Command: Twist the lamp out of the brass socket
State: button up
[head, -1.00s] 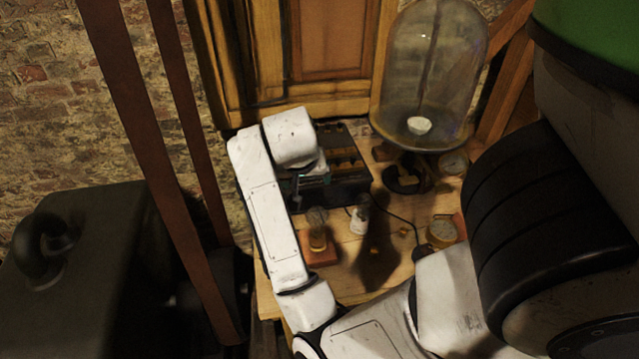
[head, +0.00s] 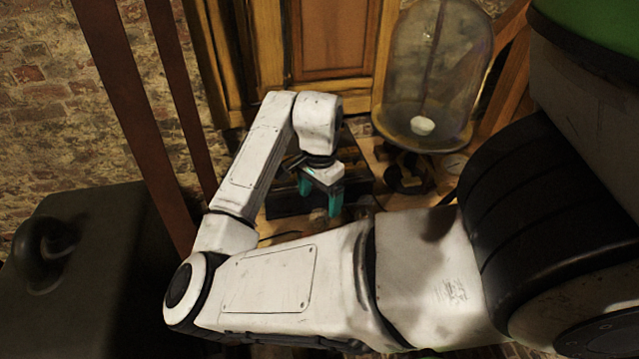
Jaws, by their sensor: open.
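My gripper (head: 322,200) points downward over the wooden table (head: 277,228), its teal-edged fingers apart. A small part of the lamp's rounded glass (head: 318,216) shows just below and between the fingers. I cannot tell whether the fingers touch it. The brass socket and its wooden base are hidden behind my arm in the head view.
A dark box with brass-coloured strips (head: 285,203) stands behind my gripper. A tall glass bell jar (head: 432,75) on a dark stand (head: 405,178) is to the right. A wooden cabinet (head: 335,45) closes off the back. My arm covers the front of the table.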

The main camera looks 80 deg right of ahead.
aim_at(320, 210)
jog(key=shift+f+p, duration=0.35)
jog(key=shift+f, duration=3.15)
jog(key=c, duration=1.2)
jog(key=shift+r+n+p, duration=0.15)
jog(key=shift+n+p, duration=0.4)
jog(key=shift+n, duration=0.05)
jog(key=n+p, duration=0.1)
jog(key=n, duration=0.2)
jog(key=shift+p, duration=0.4)
jog(key=shift+n, duration=1.1)
jog(key=n, duration=0.3)
jog(key=shift+s, duration=0.15)
jog(key=n, duration=0.3)
